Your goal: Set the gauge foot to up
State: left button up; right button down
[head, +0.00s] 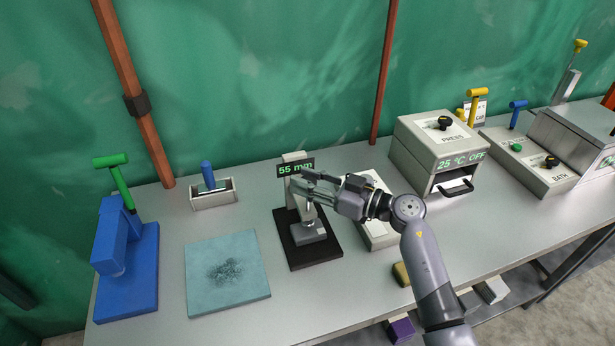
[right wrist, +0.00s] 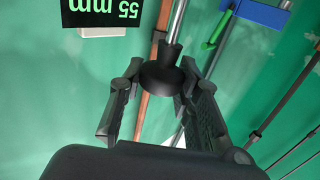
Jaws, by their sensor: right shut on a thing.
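The gauge stands on a black base (head: 325,252) near the middle of the bench. A grey block (head: 309,233) sits on the base below the gripper. My right gripper (head: 303,187) is in front of the gauge column, just below the display. In the right wrist view its fingers are shut on a dark round knob (right wrist: 160,76) at the end of a metal rod (right wrist: 176,28). The gripper partly hides the gauge's moving part and foot. My left gripper is out of view.
A teal mat (head: 228,285) and a blue stand with green lever (head: 125,255) are left of the gauge. A small box with a blue handle (head: 212,197) stands behind. The press (head: 440,150) and bath (head: 540,175) are right. Bench between mat and gauge is clear.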

jog(key=shift+w+r, duration=0.1)
jog(key=shift+r, duration=0.2)
jog(key=c, duration=1.6)
grip_release()
jog(key=o, duration=0.4)
jog(key=shift+f, duration=0.1)
jog(key=shift+s+d+f, duration=0.1)
jog(key=shift+s+d, duration=0.15)
jog(key=shift+d, duration=0.2)
jog(key=v, duration=1.1)
